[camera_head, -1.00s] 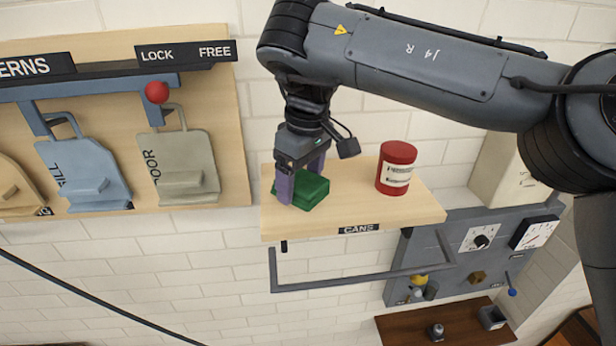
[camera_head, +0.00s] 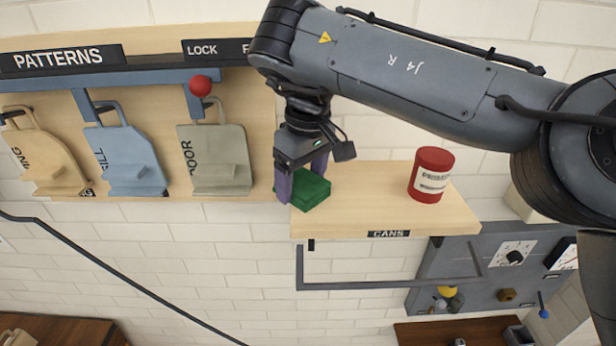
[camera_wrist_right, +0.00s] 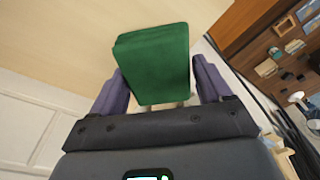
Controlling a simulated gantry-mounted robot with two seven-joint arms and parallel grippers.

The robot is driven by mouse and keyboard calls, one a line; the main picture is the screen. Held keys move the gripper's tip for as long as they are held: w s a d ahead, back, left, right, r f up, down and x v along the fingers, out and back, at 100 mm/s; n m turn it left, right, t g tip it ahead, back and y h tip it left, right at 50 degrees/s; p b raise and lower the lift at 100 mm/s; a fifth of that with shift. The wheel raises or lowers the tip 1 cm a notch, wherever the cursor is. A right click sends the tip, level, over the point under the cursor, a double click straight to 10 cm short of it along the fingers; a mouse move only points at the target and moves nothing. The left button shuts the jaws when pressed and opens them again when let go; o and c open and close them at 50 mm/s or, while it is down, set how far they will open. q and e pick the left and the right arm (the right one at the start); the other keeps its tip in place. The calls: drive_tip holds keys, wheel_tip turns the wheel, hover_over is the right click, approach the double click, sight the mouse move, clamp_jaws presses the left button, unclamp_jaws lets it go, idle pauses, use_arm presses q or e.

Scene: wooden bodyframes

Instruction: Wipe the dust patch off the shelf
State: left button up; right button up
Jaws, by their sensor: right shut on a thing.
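The light wooden shelf (camera_head: 370,212), labelled CANS, juts from the white brick wall. My right gripper (camera_head: 300,180) is over its left end, with its purple fingers shut on a green block-like pad (camera_head: 313,191). The pad is at the shelf's left edge, at or just above the top; I cannot tell whether it touches. In the right wrist view the green pad (camera_wrist_right: 155,62) sits between both fingers. No dust patch can be made out; the pad and gripper hide part of the shelf's left end. My left gripper is not in view.
A red can (camera_head: 432,178) with a white label stands on the shelf's right part. The shelf between pad and can looks clear. Left is a pattern board (camera_head: 255,120) with hanging patterns and a red ball (camera_head: 201,86). A grey panel (camera_head: 470,262) is below right.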

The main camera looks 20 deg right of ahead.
drive_tip(key=shift+a+f, duration=0.1)
drive_tip(key=shift+f, duration=0.1)
drive_tip(key=shift+r, duration=1.6)
